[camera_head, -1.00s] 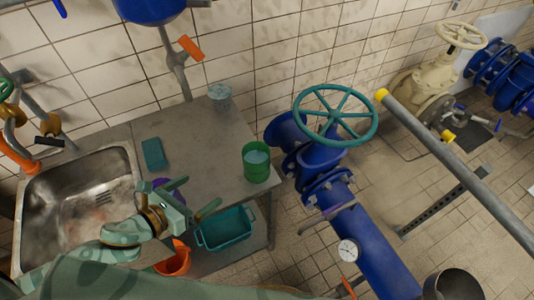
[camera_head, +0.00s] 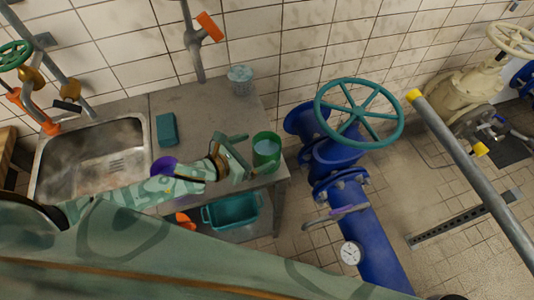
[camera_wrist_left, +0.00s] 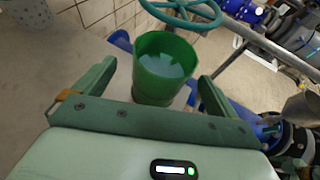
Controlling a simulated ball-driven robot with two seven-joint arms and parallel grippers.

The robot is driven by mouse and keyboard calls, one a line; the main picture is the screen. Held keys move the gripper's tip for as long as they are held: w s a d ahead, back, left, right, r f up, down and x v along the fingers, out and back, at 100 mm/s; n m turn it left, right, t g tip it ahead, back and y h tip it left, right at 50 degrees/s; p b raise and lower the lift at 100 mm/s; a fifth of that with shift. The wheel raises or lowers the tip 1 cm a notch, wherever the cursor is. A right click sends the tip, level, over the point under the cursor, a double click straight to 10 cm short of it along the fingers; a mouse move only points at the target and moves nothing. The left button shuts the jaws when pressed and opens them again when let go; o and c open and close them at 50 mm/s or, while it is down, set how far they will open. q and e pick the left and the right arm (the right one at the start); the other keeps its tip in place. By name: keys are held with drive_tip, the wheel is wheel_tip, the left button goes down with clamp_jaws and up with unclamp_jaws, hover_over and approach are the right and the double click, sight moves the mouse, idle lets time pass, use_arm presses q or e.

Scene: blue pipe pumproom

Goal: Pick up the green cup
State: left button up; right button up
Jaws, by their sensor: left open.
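The green cup (camera_head: 267,150) stands upright near the right edge of the metal table (camera_head: 190,101), with something pale inside it. It also shows in the left wrist view (camera_wrist_left: 164,68), in front of my left gripper and between the lines of its two fingers. My left gripper (camera_head: 244,152) is open and empty, just left of the cup in the head view. In the left wrist view its fingertips (camera_wrist_left: 157,72) are spread to either side of the cup. I cannot tell whether either finger touches it. My right gripper is not in view.
A teal block (camera_head: 167,130), a purple item (camera_head: 164,166) and a pale patterned cup (camera_head: 241,80) are on the table. A steel sink (camera_head: 92,160) is at left. Blue piping with a teal handwheel (camera_head: 359,112) stands close right of the cup. A teal basin (camera_head: 234,211) is below.

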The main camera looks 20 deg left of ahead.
sight(276, 144)
use_arm(q)
drive_tip(key=x, duration=0.5)
drive_tip(key=shift+s+d+f+b, duration=0.1)
drive_tip(key=shift+d+f+b, duration=0.1)
drive_tip(key=shift+b, duration=0.1)
drive_tip(key=shift+r, duration=0.15)
drive_tip(key=c, duration=1.4)
drive_tip(key=shift+o, duration=0.2)
